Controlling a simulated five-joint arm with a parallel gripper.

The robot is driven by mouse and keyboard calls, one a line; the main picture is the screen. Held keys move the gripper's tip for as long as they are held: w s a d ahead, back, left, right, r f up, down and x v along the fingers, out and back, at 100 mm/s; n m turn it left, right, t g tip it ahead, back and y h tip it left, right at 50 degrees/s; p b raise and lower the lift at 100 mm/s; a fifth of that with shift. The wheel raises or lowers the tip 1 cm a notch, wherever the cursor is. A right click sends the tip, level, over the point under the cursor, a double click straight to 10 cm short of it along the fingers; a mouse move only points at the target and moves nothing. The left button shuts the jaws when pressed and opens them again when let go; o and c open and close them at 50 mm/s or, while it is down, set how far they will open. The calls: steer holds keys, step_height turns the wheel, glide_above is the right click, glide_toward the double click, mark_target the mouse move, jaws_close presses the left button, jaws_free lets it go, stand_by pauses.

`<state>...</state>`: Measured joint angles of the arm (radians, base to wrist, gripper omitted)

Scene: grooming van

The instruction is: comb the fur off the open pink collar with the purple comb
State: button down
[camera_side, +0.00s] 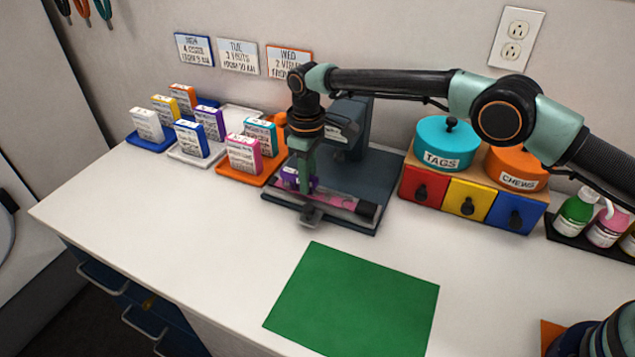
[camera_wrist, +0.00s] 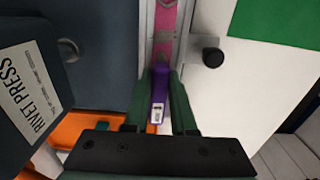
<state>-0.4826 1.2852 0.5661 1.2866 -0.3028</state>
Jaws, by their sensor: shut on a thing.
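My gripper (camera_side: 303,187) points down over the rivet press base and is shut on the purple comb (camera_side: 289,176). In the wrist view the comb (camera_wrist: 158,92) sits between the two green fingers, its far end at the collar's near part. The pink collar (camera_side: 335,200) lies open and flat in a strip across the press base. It runs away from the fingers in the wrist view (camera_wrist: 166,18). A greyish-brown patch crosses the collar there, but I cannot tell whether it is fur. The comb's teeth are hidden.
Coloured drawers (camera_side: 467,199) stand right. A green mat (camera_side: 355,300) lies empty in front.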

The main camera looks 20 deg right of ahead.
steer(key=shift+s+d, duration=1.6)
steer(key=shift+w+a+f, duration=0.15)
steer(key=shift+w+a, duration=1.4)
steer(key=shift+a, duration=0.05)
steer(key=shift+s+d+r, duration=0.25)
steer(key=shift+s+d, duration=0.25)
steer(key=shift+d, duration=0.1)
steer(key=shift+s+d+f, duration=0.1)
steer(key=shift+s+d, duration=0.9)
steer(key=shift+s, duration=0.05)
steer(key=shift+w+a+f, duration=0.2)
steer(key=shift+w+a, duration=1.35)
steer(key=shift+a, duration=0.05)
steer(key=shift+s+d+r, duration=0.1)
